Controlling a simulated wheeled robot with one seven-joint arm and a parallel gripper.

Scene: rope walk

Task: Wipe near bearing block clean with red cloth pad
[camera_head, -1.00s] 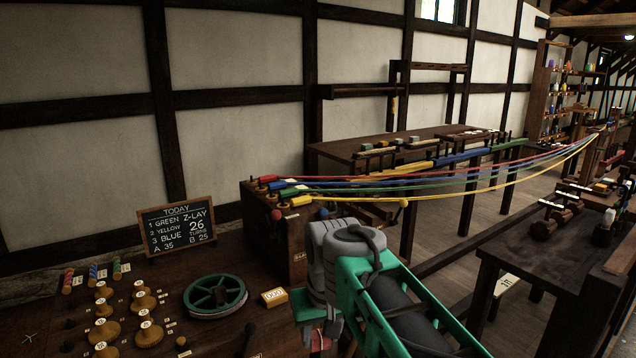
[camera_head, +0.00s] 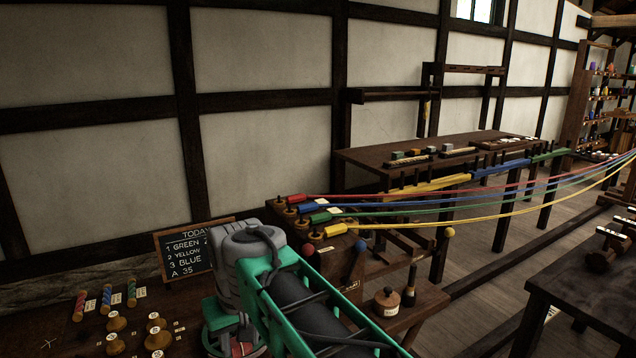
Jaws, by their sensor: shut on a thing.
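My gripper (camera_head: 238,346) is at the bottom of the head view, left of centre, over the workbench. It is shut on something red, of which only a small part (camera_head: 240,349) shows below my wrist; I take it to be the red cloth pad. The fingertips are mostly hidden by my arm. A dark wooden headstock (camera_head: 345,284), with hooks where red, blue, green and yellow strands end, stands right of my gripper. I cannot tell which part is the near bearing block, or see any dirt on it.
A chalkboard (camera_head: 172,258) leans behind my wrist, partly covered. Colored spools (camera_head: 105,301) and wooden knobs (camera_head: 116,322) stand on the bench at left. A labelled pot (camera_head: 386,303) and a dark bottle (camera_head: 409,287) stand to the right. Taut strands (camera_head: 470,205) stretch rightward.

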